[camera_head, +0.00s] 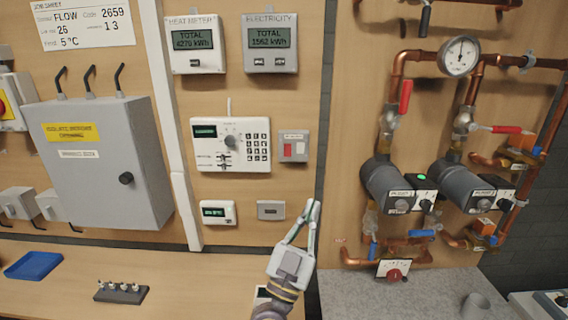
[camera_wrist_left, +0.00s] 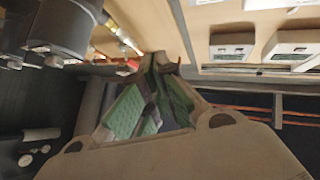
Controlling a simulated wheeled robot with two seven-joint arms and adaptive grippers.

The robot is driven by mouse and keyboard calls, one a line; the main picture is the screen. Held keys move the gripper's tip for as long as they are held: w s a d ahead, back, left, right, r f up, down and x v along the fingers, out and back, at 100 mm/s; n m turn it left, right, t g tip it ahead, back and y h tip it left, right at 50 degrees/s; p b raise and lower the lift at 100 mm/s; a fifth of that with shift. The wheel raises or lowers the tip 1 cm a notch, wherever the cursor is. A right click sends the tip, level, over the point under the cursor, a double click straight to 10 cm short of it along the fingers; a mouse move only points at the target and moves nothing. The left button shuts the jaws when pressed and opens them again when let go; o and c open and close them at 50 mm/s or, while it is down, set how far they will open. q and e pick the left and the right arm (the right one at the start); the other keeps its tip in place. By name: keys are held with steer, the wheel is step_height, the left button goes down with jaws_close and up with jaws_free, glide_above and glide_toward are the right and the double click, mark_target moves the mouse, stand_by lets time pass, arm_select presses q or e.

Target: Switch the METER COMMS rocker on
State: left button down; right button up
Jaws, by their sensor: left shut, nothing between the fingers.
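The lettering on both is too small to read, so I cannot tell which is METER COMMS. My left gripper (camera_head: 313,203) is shut and empty, pointing up, right of the grey plate and below the red rocker, touching neither in the picture. Its green-padded fingers also show in the left wrist view (camera_wrist_left: 160,62). My right gripper is out of view.
Heat meter (camera_head: 194,62) and electricity meter (camera_head: 270,62) displays are above. Copper pipes with two dark pumps (camera_head: 384,181) stand to the right. A large grey cabinet (camera_head: 90,195) is at left. A worktop (camera_head: 190,285) runs below, with a blue tray (camera_head: 34,265).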

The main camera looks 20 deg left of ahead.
arm_select(q)
steer(key=w+a+n+g+y, duration=0.1)
steer(key=a+n+y, duration=0.5)
steer(key=y, duration=0.6)
steer(key=shift+w+a+f+n, duration=0.2)
steer(key=shift+a+f+n, duration=0.15)
steer(key=shift+n, duration=0.65)
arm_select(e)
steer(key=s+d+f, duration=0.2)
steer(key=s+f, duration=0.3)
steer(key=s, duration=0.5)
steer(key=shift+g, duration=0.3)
arm_select(q)
steer(key=shift+r, duration=0.1)
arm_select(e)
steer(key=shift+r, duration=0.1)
arm_select(q)
steer(key=p, duration=0.2)
glide_toward(284, 145)
steer(key=shift+r, duration=1.4)
steer(key=shift+w+a+f+p, duration=0.1)
steer(key=shift+w+a+p, duration=0.1)
steer(key=shift+w, duration=0.7)
steer(key=shift+w+a+p, duration=0.1)
steer(key=shift+w+a, duration=0.1)
steer(key=shift+w, duration=0.75)
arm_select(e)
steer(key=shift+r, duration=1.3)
